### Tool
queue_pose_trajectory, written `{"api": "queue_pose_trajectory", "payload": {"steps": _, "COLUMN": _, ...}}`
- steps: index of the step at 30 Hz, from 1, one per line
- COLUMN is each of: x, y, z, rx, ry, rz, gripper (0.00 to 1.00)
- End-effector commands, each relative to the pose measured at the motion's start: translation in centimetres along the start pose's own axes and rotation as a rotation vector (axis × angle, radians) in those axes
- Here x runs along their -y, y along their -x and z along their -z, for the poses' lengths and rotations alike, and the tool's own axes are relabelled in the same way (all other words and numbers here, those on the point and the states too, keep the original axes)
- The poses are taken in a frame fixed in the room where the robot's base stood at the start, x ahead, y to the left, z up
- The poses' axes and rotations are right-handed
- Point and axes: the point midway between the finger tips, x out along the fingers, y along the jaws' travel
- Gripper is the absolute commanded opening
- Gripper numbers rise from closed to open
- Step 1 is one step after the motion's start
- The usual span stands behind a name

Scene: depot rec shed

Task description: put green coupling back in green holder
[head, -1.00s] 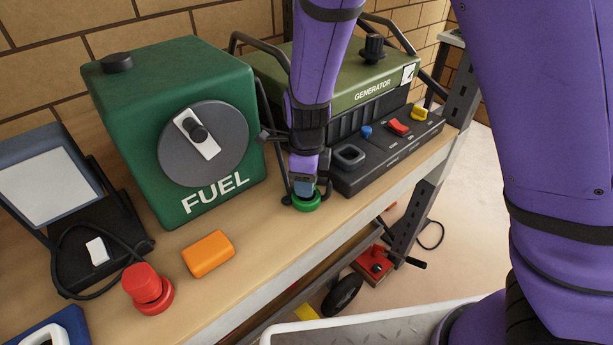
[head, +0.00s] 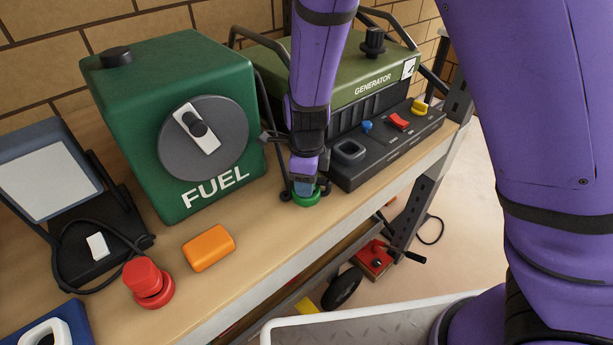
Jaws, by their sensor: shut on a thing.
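The green coupling (head: 307,198) is a small round green piece on the wooden bench, just in front of the generator's left end. My gripper (head: 305,190) points down onto it from above and is shut on it. The fingers hide most of its upper part, and I cannot tell whether it touches the bench. I cannot make out a green holder for certain; the green ring low at the fingertips could be part of either.
The green FUEL tank (head: 180,130) stands close left of my gripper and the generator (head: 360,85) close right. An orange block (head: 208,247) and a red coupling (head: 147,283) sit on the bench (head: 255,255). The bench's front edge is near.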

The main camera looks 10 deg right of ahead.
Motion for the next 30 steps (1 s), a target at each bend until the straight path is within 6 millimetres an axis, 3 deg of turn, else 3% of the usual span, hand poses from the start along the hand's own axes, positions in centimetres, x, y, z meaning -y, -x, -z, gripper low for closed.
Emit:
{"api": "queue_pose_trajectory", "payload": {"steps": 11, "x": 0.0, "y": -0.4, "z": 0.0, "rx": 0.001, "ry": 0.000, "rz": 0.001, "gripper": 0.22}}
{"api": "queue_pose_trajectory", "payload": {"steps": 12, "x": 0.0, "y": -0.4, "z": 0.0, "rx": 0.001, "ry": 0.000, "rz": 0.001, "gripper": 0.54}}
{"api": "queue_pose_trajectory", "payload": {"steps": 15, "x": 0.0, "y": -0.4, "z": 0.0, "rx": 0.001, "ry": 0.000, "rz": 0.001, "gripper": 0.77}}
{"api": "queue_pose_trajectory", "payload": {"steps": 16, "x": 0.0, "y": -0.4, "z": 0.0, "rx": 0.001, "ry": 0.000, "rz": 0.001, "gripper": 0.79}}
{"api": "queue_pose_trajectory", "payload": {"steps": 25, "x": 0.0, "y": -0.2, "z": 0.0, "rx": 0.001, "ry": 0.001, "rz": 0.001, "gripper": 0.79}}
{"api": "queue_pose_trajectory", "payload": {"steps": 30, "x": 0.0, "y": 1.6, "z": -0.1, "rx": 0.004, "ry": 0.002, "rz": 0.002, "gripper": 0.79}}
